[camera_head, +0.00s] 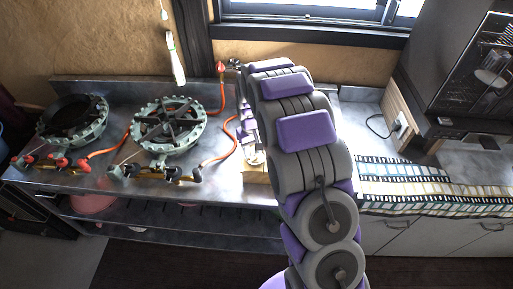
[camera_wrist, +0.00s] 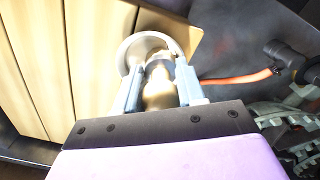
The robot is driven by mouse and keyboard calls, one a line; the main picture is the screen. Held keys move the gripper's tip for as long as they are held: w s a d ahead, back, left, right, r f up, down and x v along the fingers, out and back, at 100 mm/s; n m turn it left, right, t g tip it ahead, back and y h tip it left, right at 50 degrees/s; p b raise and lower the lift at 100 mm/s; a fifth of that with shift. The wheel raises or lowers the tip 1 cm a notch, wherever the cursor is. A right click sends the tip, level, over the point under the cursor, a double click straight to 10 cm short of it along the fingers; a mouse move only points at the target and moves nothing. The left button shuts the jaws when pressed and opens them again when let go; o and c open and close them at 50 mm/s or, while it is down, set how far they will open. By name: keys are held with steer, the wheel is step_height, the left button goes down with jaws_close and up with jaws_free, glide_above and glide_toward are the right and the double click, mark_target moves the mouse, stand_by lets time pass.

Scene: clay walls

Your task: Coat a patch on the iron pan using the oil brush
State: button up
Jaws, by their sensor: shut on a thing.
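In the wrist view, my gripper (camera_wrist: 159,68) is shut on a pale beige and gold object (camera_wrist: 158,92), which looks like the oil brush. Its far end lies at a round, pale, cup-like rim (camera_wrist: 126,54); glare hides whether it is inside or above it. In the head view, my arm hides most of the gripper and the brush. A dark, round, pan-like shape (camera_head: 72,110), perhaps the iron pan, sits on the left burner.
The right burner (camera_head: 168,125) has a bare grate. Orange hoses (camera_head: 228,150) run over the steel counter. A wooden board (camera_wrist: 95,50) lies under the cup. A patterned cloth (camera_head: 430,190) and a dark oven (camera_head: 470,75) are on the right. A white-green utensil (camera_head: 175,60) hangs above.

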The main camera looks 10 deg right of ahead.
steer(key=shift+a, duration=0.15)
steer(key=shift+d, duration=1.4)
steer(key=shift+a, duration=1.15)
steer(key=shift+d, duration=0.8)
steer(key=shift+a, duration=0.1)
steer(key=shift+a+r+p, duration=0.2)
steer(key=shift+r+p, duration=0.15)
steer(key=shift+r, duration=0.15)
steer(key=shift+a+r+p, duration=0.2)
steer(key=shift+r+p, duration=0.1)
steer(key=shift+r, duration=0.15)
steer(key=shift+d+r+p, duration=0.15)
steer(key=shift+r+p, duration=0.2)
steer(key=shift+r, duration=0.45)
steer(key=shift+d+r+p, duration=0.15)
steer(key=shift+r+p, duration=0.15)
steer(key=shift+r, duration=0.45)
steer(key=shift+a+r+p, duration=0.2)
steer(key=shift+r+p, duration=0.15)
steer(key=shift+r, duration=0.65)
